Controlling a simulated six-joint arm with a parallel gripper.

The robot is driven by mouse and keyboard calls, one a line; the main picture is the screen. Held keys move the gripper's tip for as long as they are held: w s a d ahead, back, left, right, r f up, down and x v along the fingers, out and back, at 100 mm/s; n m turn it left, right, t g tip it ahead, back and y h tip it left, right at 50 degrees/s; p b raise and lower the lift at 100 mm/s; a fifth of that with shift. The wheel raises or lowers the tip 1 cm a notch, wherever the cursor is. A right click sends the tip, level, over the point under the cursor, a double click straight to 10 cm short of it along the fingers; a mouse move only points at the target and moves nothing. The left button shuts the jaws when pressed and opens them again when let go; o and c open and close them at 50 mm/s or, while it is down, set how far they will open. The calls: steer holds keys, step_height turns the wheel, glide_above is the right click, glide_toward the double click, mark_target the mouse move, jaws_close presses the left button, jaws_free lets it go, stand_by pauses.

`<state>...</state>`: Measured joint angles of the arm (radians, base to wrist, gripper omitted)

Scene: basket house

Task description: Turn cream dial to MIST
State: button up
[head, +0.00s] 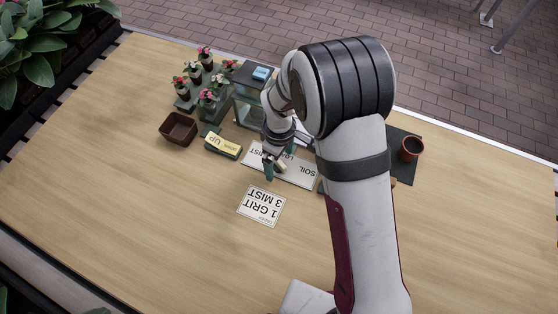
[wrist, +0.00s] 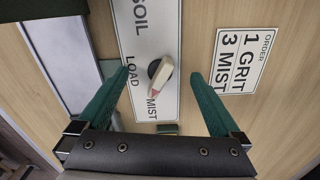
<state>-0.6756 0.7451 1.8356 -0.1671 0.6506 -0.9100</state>
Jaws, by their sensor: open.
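The cream dial (wrist: 162,74) sits on a white label plate (wrist: 143,28) reading SOIL, LOAD and MIST. Its red-tipped end points down in the wrist view, toward the word MIST. My gripper (wrist: 159,74) is open, its teal fingers on either side of the dial with visible gaps. In the head view my gripper (head: 272,166) is low over the plate (head: 303,174), and my arm hides part of the plate. The order card (head: 262,206), also in the wrist view (wrist: 241,61), reads 1 GRIT, 3 MIST.
A yellow UP label block (head: 223,145) and a brown tray (head: 178,128) stand left of the plate. Small potted flowers (head: 207,97) and a glass-sided box (head: 249,104) stand behind. A brown cup (head: 411,148) is at right. The table's front left is clear.

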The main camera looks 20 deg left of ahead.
step_height(320, 180, up, 7)
steer(key=shift+f, duration=0.2)
steer(key=shift+r, duration=0.2)
stand_by(0.4)
steer(key=shift+d+r, duration=0.1)
steer(key=s+d+r+m+y, duration=0.1)
steer(key=s+d+r+m, duration=0.5)
steer(key=d, duration=0.3)
steer(key=s+d+r+m, duration=0.4)
steer(key=d+r+m, duration=0.3)
steer(key=d+m, duration=0.2)
steer(key=s+d+m, duration=0.3)
steer(key=s+m, duration=0.3)
steer(key=s, duration=0.2)
steer(key=shift+s+d+m+y, duration=0.2)
steer(key=shift+m+y, duration=0.2)
